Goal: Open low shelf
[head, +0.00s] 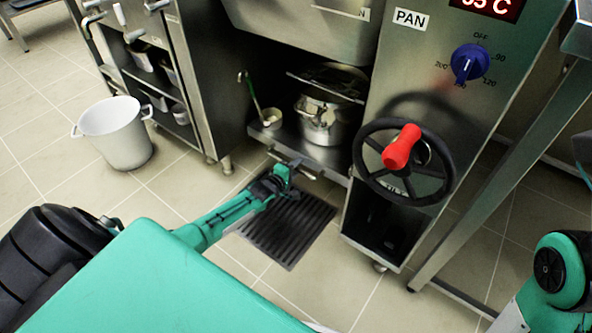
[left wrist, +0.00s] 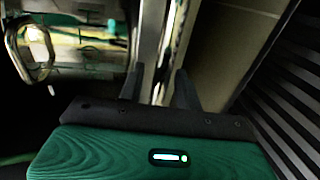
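The low shelf (head: 322,155) is a steel ledge under the pan unit, with a bar handle (head: 291,163) on its front edge. A lidded steel pot (head: 325,122) and a small cup (head: 271,119) with a green-handled ladle stand on it. My left gripper (head: 281,174) is at the shelf's front, close to the handle. In the left wrist view its two fingers (left wrist: 158,90) are apart, with a bright metal edge running between and beyond them. I cannot tell whether they touch it. My right gripper is out of view.
A dark floor grate (head: 288,228) lies below my left gripper. A handwheel with a red knob (head: 403,146) sticks out to the right of the shelf. A white bucket (head: 116,133) stands on the floor at left. A steel table leg (head: 500,165) is at right.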

